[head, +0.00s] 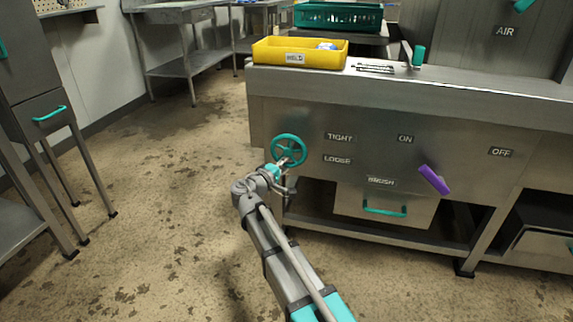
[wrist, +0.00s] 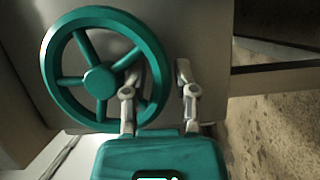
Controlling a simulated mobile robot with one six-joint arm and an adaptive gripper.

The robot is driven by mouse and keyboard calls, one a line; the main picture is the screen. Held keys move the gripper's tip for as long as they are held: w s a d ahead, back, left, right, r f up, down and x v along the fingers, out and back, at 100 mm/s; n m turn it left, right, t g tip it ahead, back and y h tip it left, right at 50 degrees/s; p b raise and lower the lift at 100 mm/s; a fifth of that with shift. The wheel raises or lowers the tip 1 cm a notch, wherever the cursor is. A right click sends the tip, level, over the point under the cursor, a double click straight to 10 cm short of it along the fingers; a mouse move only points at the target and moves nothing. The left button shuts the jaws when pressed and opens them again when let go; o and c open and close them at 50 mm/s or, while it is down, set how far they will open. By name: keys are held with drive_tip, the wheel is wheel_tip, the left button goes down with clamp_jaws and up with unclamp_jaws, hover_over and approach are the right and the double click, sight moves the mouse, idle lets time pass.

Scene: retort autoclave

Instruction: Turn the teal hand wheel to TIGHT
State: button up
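The teal hand wheel (head: 288,137) is mounted on the front panel of the steel cabinet, left of the TIGHT label (head: 339,138) and LOOSE label (head: 337,160). The wheel (wrist: 98,82) fills the left of the wrist view, with its spokes and hub showing. My gripper (head: 287,166) is at the wheel's lower edge in the head view. In the wrist view my gripper (wrist: 158,74) has its fingers apart, one over the wheel's inside and one outside, with the right part of the rim between them. I cannot tell whether either finger touches the rim.
A purple handle (head: 434,179) sits right of the wheel, above a drawer (head: 360,205) with a teal pull. A yellow tray (head: 265,54) and a small teal-tipped lever (head: 418,56) are on top. Open floor (head: 160,180) lies to the left.

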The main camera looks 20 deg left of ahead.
clamp_jaws()
drive_tip(key=shift+a, duration=0.1)
idle(0.4)
drive_tip(key=shift+a+r+m+g+y+p, duration=0.2)
drive_tip(key=shift+a+m+g+p, duration=0.15)
drive_tip(key=shift+m+p, duration=0.5)
drive_tip(key=shift+a+r+m+g+y+p, duration=0.25)
drive_tip(key=shift+a+m+p, duration=0.1)
drive_tip(key=shift+m+p, duration=0.45)
drive_tip(key=shift+a+m+g+y+p, duration=0.4)
drive_tip(key=shift+m+p, duration=0.35)
drive_tip(key=shift+m, duration=0.3)
